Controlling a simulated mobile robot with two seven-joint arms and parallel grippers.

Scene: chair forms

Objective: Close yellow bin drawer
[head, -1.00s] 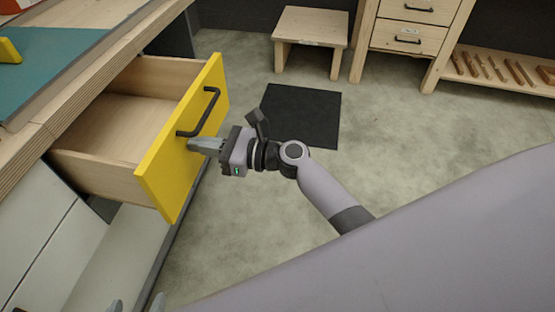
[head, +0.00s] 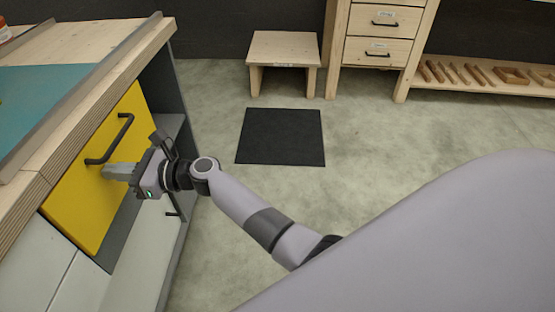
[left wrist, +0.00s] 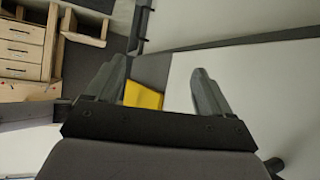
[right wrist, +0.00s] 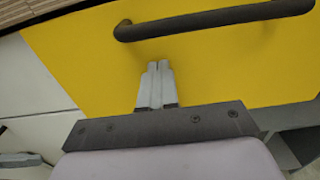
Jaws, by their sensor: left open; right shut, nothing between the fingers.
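The yellow drawer front (head: 80,205) with its black bar handle (head: 111,143) sits under the workbench top in the head view. No wooden drawer sides show, and the front looks about flush with the cabinet. My right gripper (head: 108,172) is shut and empty, its tips at the yellow front just below the handle. In the right wrist view the shut fingers (right wrist: 157,72) point at the yellow face (right wrist: 75,60) below the handle (right wrist: 215,20). My left gripper (left wrist: 155,85) is open and empty in the left wrist view, with a small piece of yellow (left wrist: 143,95) showing beyond its fingers.
The workbench top (head: 110,40) with a teal mat (head: 40,100) is above the drawer. White cabinet fronts (head: 35,260) are below and beside it. A black floor mat (head: 281,136), a wooden stool (head: 284,50) and a wooden drawer unit (head: 378,40) stand beyond. The floor between is clear.

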